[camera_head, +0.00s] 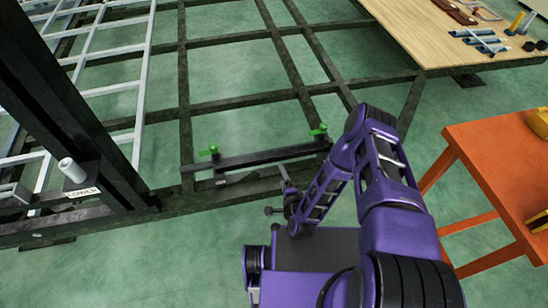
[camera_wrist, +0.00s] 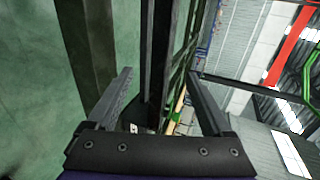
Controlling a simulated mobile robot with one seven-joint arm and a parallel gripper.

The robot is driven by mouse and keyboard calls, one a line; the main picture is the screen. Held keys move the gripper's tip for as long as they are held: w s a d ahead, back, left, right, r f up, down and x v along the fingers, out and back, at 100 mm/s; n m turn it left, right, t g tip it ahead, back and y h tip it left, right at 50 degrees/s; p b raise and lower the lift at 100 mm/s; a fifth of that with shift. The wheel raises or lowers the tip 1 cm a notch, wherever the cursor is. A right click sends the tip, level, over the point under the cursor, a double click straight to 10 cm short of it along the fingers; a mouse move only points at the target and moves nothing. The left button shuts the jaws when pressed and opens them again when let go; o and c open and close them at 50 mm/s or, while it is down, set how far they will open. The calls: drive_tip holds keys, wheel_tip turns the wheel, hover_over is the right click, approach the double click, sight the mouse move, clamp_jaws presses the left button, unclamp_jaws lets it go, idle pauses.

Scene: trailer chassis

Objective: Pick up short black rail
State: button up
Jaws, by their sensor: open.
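The short black rail (camera_head: 250,158) lies across the front of the dark chassis frame, with green clamps at its left end (camera_head: 214,152) and right end (camera_head: 319,131). My gripper (camera_head: 278,191) is just in front of the rail, low and right of its middle. In the wrist view my gripper (camera_wrist: 160,74) is open. A long dark bar (camera_wrist: 158,45), which looks like the rail, runs upright in the picture between the two fingers. I cannot tell whether either finger touches it. My arm hides part of the frame right of the rail.
Dark chassis beams (camera_head: 183,90) extend behind the rail. A black post (camera_head: 60,110) and a pale ladder-like frame (camera_head: 110,50) stand left. A wooden worktable (camera_head: 440,40) with parts is at back right; an orange table (camera_head: 500,150) is at right. Green floor shows between beams.

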sight(275, 159)
drive_tip(key=b+x, duration=0.1)
drive_tip(key=x, duration=0.5)
drive_tip(key=shift+w+a, duration=0.1)
drive_tip(key=shift+w, duration=0.05)
drive_tip(key=shift+r+b+x, duration=0.15)
drive_tip(key=shift+b+x, duration=0.1)
drive_tip(key=shift+x, duration=1.2)
drive_tip(key=shift+r+b+x, duration=0.15)
drive_tip(key=shift+b+x, duration=0.1)
drive_tip(key=shift+x, duration=1.2)
drive_tip(key=shift+a, duration=0.1)
clamp_jaws()
